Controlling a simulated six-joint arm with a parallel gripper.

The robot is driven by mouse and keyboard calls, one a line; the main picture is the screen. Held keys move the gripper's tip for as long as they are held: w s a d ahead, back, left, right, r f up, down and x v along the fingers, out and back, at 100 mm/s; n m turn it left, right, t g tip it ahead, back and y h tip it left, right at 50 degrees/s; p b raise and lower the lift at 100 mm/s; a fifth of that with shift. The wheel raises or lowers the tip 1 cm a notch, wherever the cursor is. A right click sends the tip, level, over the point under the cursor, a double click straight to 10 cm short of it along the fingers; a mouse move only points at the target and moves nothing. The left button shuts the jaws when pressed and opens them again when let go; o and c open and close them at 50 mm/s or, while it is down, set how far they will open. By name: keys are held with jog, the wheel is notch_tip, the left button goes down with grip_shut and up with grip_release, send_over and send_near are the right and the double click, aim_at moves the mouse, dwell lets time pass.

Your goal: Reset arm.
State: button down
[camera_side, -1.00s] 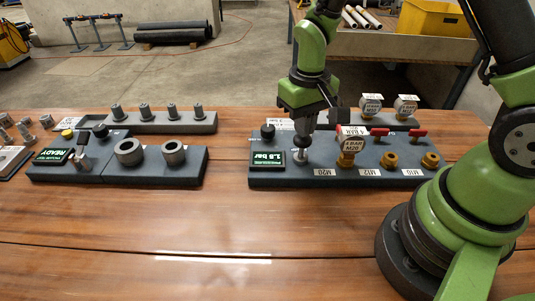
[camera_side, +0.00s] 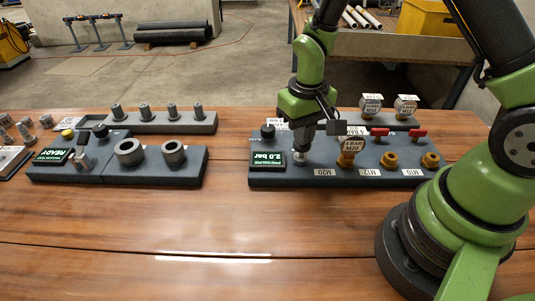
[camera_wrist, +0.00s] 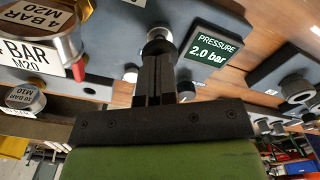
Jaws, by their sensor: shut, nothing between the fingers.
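My gripper (camera_side: 301,150) points down over the left part of the pressure panel (camera_side: 310,182). Its fingers (camera_wrist: 155,72) are together, with nothing seen between them. The fingertips are at a silver knob (camera_wrist: 158,42) beside the pressure display; I cannot tell whether they touch it. The display (camera_side: 267,159) reads 2.0 bar, also in the wrist view (camera_wrist: 209,48). A 4 BAR M20 gauge (camera_side: 351,147) stands upright on a brass fitting just right of my gripper.
Two red-handled valves (camera_side: 417,134) and bare brass fittings (camera_side: 430,160) are on the panel's right. Two spare gauges (camera_side: 406,105) stand behind. At left, a block with two grey sockets (camera_side: 130,152) has a READY display (camera_side: 53,155). The front of the wooden table (camera_side: 190,235) is clear.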

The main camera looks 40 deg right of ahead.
jog(key=shift+r, duration=1.15)
jog(key=shift+f, duration=1.6)
jog(key=shift+r, duration=1.6)
jog(key=shift+f, duration=0.1)
